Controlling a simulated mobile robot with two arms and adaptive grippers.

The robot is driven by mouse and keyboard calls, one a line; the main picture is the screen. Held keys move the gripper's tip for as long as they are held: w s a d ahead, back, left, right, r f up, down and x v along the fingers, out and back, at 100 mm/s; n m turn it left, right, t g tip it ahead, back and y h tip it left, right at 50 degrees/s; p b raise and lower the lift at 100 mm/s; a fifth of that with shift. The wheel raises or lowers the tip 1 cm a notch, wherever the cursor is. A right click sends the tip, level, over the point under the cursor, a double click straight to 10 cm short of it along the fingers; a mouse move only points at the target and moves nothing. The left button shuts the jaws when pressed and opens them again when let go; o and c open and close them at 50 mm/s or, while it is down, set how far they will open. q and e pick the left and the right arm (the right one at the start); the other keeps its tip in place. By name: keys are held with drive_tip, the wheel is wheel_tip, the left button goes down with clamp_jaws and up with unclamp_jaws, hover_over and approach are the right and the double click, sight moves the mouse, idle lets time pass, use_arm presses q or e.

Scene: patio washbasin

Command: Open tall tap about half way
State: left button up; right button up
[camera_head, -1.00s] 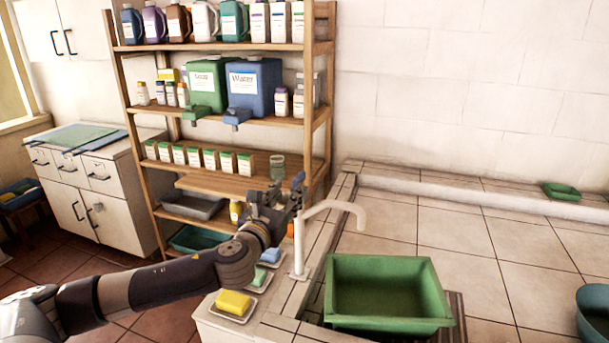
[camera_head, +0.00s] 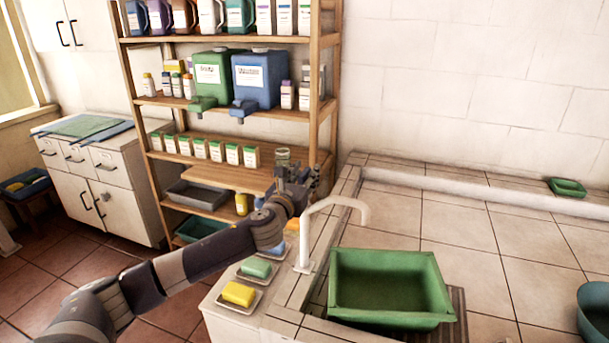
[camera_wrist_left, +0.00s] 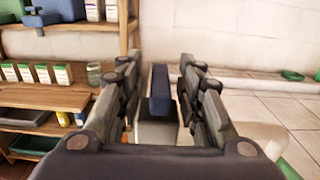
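The tall tap (camera_head: 306,235) is white, with an upright stem and a spout curving right toward the green basin. My left gripper (camera_head: 308,178) is beside and behind the top of the tap in the head view. In the left wrist view the fingers of my left gripper (camera_wrist_left: 160,85) stand wide apart. A dark blue bar (camera_wrist_left: 160,92) on a pale block shows between them; I cannot tell whether it is the tap's handle or whether a finger touches it. A pale shape, perhaps the spout, shows at the lower right there. My right gripper is out of view.
A green basin (camera_head: 388,312) stands right of the tap on the tiled counter (camera_head: 440,225). Yellow soap (camera_head: 238,293) and green soap (camera_head: 256,268) lie on dishes at the left. A wooden shelf (camera_head: 225,178) with bottles and a glass jar (camera_head: 283,157) stands behind my gripper.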

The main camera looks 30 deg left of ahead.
use_arm(q)
clamp_jaws()
drive_tip(key=shift+d+r+n+g+y+p, duration=0.15)
drive_tip(key=shift+n+g+y+p, duration=0.25)
drive_tip(key=shift+n+y+p, duration=0.7)
drive_tip(key=n+g+y+p, duration=0.1)
drive_tip(key=n+y, duration=0.1)
drive_tip(key=y, duration=0.1)
drive_tip(key=shift+g+y, duration=0.3)
drive_tip(key=shift+g, duration=0.1)
drive_tip(key=n+g+y+p, duration=0.1)
drive_tip(key=n+g+y, duration=0.1)
drive_tip(key=y, duration=0.1)
drive_tip(key=shift+n+g+y, duration=1.4)
drive_tip(key=shift+n+g, duration=0.2)
drive_tip(key=shift+g, duration=0.7)
